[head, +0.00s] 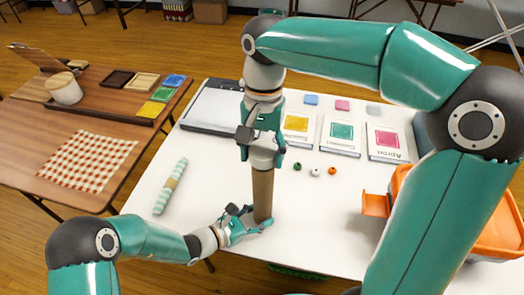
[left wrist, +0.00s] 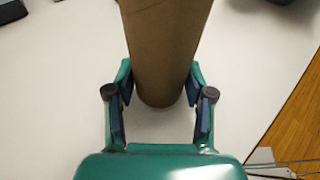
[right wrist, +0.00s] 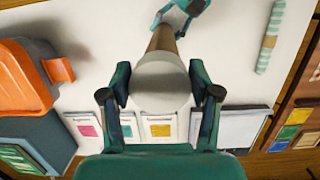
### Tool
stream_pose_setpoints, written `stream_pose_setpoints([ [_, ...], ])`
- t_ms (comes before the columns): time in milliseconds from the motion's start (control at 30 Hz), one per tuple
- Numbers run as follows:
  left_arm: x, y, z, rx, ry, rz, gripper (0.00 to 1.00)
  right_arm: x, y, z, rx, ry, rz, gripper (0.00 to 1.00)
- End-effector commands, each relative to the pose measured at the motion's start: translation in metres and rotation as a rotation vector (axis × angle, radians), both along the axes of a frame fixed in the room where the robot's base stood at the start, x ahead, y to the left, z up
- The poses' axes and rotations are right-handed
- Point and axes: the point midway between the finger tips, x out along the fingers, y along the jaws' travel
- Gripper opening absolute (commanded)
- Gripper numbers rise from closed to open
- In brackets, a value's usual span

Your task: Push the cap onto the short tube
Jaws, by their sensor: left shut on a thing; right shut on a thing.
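The short tube (head: 263,192) is a plain brown cardboard cylinder standing upright on the white table. My left gripper (head: 245,224) is shut on it near its lower end; the tube also fills the middle of the left wrist view (left wrist: 163,45). My right gripper (head: 261,140) is above the tube, pointing down and shut on the pale grey, round cap (right wrist: 160,85). In the head view the cap (head: 263,158) is in line with the tube's top and looks to meet it. How far it sits on the tube I cannot tell.
A striped roll (head: 171,186) lies left on the white table (head: 320,225). Small beads (head: 316,171) and several printed cards (head: 341,134) lie right of and behind the tube. An orange bin (head: 500,225) stands at the right. The table between tube and bin is clear.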

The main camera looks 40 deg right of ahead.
Motion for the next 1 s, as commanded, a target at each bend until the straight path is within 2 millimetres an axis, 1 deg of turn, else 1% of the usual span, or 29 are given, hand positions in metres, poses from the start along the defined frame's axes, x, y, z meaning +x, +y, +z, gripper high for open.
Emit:
stream_pose_setpoints([
  [600, 0.0000, 0.0000, 0.0000, 0.000, 0.000, 0.000, 0.34, -0.0004, 0.0000, -0.0061, 0.000, 0.001, 0.000, 0.44],
  [1000, 0.0000, 0.0000, 0.0001, 0.000, 0.000, 0.000, 0.34, -0.0002, 0.0001, -0.0061, -0.001, 0.001, 0.000, 0.44],
])
